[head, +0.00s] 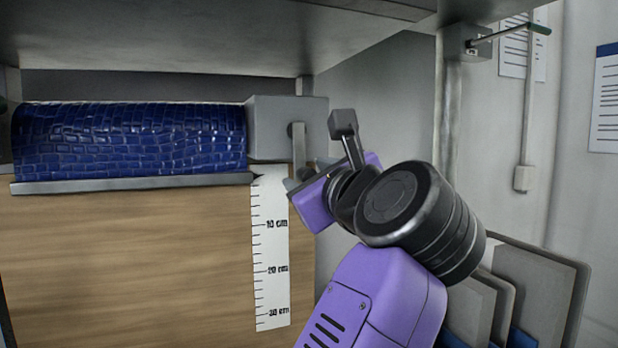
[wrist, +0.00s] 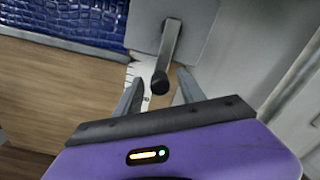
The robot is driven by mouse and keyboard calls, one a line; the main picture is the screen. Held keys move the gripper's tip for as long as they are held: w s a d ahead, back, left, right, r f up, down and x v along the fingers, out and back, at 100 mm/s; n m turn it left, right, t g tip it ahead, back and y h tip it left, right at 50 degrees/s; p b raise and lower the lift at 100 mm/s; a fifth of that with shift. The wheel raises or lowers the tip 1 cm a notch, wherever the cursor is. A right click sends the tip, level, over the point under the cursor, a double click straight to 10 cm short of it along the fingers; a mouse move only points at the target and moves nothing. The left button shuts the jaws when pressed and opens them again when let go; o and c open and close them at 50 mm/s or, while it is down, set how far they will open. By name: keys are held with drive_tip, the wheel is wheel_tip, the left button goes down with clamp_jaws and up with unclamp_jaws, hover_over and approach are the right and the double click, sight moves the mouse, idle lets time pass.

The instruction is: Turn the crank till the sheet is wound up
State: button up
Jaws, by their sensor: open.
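The blue patterned sheet (head: 130,138) shows as a short band at upper left, with a grey bar (head: 130,184) along its lower edge. The bar's right end is level with the top of the ruler (head: 270,275), above the 10 cm mark. A grey box (head: 270,120) at the sheet's right end carries the crank arm (head: 298,146), which points down. In the wrist view the crank's dark knob (wrist: 160,84) lies between the fingers of my gripper (wrist: 160,76), with gaps on both sides. My gripper (head: 291,186) is open; it hides the knob in the head view.
A shelf (head: 200,45) runs overhead close above the box. Grey-framed panels (head: 540,275) stand at lower right. A wooden board (head: 130,260) lies behind the ruler.

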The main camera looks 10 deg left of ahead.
drive_tip(key=b+v, duration=0.1)
drive_tip(key=v, duration=0.6)
drive_tip(key=shift+s, duration=0.2)
drive_tip(key=shift+d, duration=0.15)
